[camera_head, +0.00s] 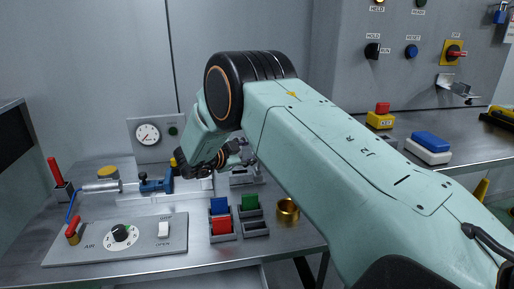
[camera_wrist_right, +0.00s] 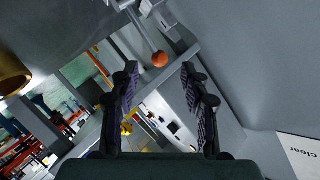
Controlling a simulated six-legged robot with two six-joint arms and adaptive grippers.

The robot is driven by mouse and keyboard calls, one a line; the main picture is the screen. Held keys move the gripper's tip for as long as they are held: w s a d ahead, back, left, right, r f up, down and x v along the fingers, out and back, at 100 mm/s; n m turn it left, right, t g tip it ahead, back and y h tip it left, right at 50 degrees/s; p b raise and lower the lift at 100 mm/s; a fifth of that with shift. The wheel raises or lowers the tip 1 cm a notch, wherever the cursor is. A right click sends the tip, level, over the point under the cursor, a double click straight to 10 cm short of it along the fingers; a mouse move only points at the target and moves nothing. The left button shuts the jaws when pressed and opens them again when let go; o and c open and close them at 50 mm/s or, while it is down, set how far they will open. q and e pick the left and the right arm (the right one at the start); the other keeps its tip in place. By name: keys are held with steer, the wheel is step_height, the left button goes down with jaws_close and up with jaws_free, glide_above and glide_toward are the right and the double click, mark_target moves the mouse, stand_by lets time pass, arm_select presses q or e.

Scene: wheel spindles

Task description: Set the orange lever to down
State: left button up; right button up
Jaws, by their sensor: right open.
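The orange lever shows in the right wrist view as an orange ball knob (camera_wrist_right: 160,59) on the end of a grey rod. The rod runs up to a grey bracket at the top of that view. My right gripper (camera_wrist_right: 160,70) is open, with its two black fingers apart on either side below the knob. The knob appears between the fingertips or just beyond them; the exact depth is unclear. In the head view my right gripper (camera_head: 228,156) is small and dark above the back of the bench, and I cannot make out the orange knob there. My left gripper is out of view.
The bench (camera_head: 185,268) holds a control panel (camera_head: 95,243) with a red-handled lever, a dial and a switch. Blue, red and green blocks (camera_head: 221,226) sit in small trays beside a brass ring (camera_head: 288,210). A gauge (camera_head: 148,134) stands behind. My right arm covers the middle.

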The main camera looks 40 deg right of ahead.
steer(key=b+x, duration=0.1)
steer(key=x, duration=0.5)
steer(key=shift+s+b, duration=0.2)
steer(key=shift+b, duration=0.1)
steer(key=shift+d, duration=0.4)
steer(key=shift+d+r, duration=0.15)
steer(key=shift+d, duration=0.1)
steer(key=shift+w+f, duration=0.15)
steer(key=shift+f, duration=0.05)
steer(key=shift+c, duration=0.9)
steer(key=shift+r, duration=0.15)
steer(key=c, duration=0.3)
jaws_close()
